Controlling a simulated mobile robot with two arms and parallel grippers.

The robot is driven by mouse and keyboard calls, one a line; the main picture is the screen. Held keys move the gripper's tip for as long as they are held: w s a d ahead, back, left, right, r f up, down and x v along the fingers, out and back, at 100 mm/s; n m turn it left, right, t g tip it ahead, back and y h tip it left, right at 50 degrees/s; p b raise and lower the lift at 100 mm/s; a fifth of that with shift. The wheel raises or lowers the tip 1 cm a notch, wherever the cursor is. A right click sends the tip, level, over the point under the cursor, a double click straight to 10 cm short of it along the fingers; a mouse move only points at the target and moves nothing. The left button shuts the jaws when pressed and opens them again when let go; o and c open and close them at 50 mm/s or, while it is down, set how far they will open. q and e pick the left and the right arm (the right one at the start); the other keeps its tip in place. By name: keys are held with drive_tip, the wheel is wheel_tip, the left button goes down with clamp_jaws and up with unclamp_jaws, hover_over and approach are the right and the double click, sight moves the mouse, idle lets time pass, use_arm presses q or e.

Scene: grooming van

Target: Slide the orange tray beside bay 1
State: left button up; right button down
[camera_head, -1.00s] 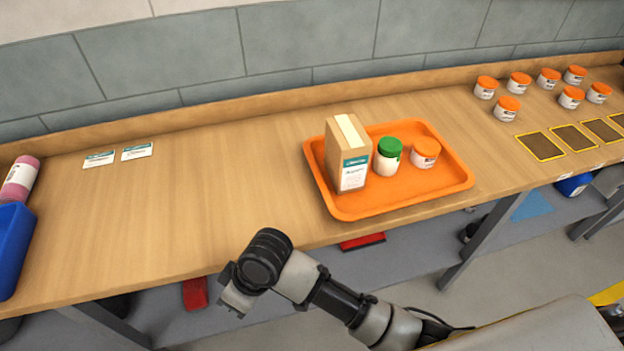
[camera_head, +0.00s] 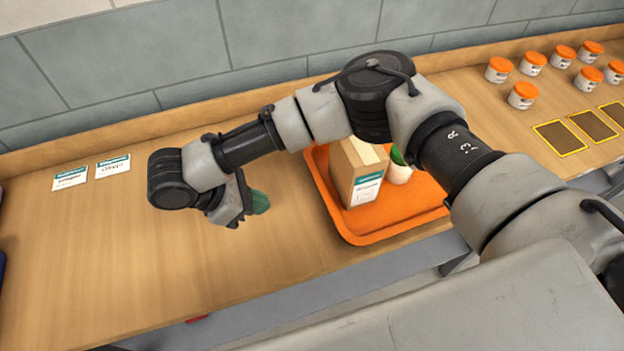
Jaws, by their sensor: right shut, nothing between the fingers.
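The orange tray (camera_head: 378,224) lies flat on the wooden bench, partly hidden by my right arm. A tan box (camera_head: 356,170) with a white and teal label stands upright on it. A white jar with a green lid (camera_head: 399,168) stands beside the box, partly covered by my arm. My right gripper (camera_head: 258,203) is shut and empty, left of the tray and apart from it, with green at its fingertips. My left gripper is out of view. Several yellow-edged dark pads (camera_head: 560,142) lie on the bench at right; I cannot read which is bay 1.
Several white jars with orange lids (camera_head: 522,95) stand behind the pads. Two label cards (camera_head: 70,178) lie on the bench at left. A low wooden ledge and tiled wall run along the back.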

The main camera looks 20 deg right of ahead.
sight(330, 201)
drive_tip(key=shift+h, duration=0.3)
drive_tip(key=x, duration=0.6)
drive_tip(key=d+r+x, duration=0.1)
drive_tip(key=x, duration=0.3)
drive_tip(key=shift+w+r, duration=0.1)
drive_tip(key=shift+w, duration=0.3)
drive_tip(key=d, duration=0.2)
drive_tip(key=shift+w+d+r, duration=0.1)
drive_tip(key=shift+d, duration=0.15)
use_arm(q)
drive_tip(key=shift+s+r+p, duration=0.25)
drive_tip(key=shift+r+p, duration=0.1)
drive_tip(key=shift+p, duration=0.05)
use_arm(e)
drive_tip(key=shift+d, duration=0.8)
